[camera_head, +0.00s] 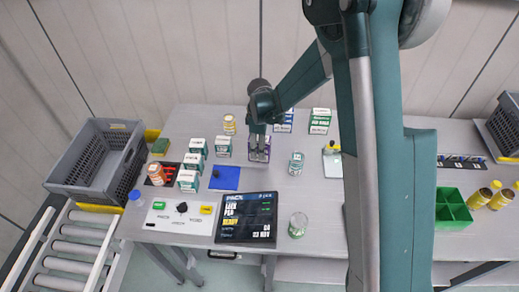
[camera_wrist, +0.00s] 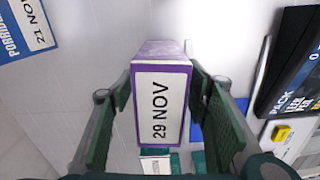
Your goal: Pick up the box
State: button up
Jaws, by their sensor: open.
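A purple box (camera_wrist: 163,50) with a white label reading "29 NOV" stands between the fingers of my gripper (camera_wrist: 160,82) in the wrist view. The fingers are open, one on each side of the box. The left finger lies close along its side; I cannot tell whether either finger touches it. In the head view my gripper (camera_head: 259,146) reaches down over the purple box (camera_head: 267,152) on the table, hiding much of it. Other small boxes stand near: a teal-and-white box (camera_head: 223,147) to the left, and a blue-and-white box (camera_head: 286,126) behind right.
Several teal-and-white boxes (camera_head: 188,180) and an orange-lidded jar (camera_head: 156,175) stand left. A blue pad (camera_head: 225,179) and dark display (camera_head: 247,218) lie in front. A glass jar (camera_head: 296,164) stands right.

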jog(key=shift+f, duration=0.5)
jog(key=shift+c, duration=0.6)
jog(key=c, duration=1)
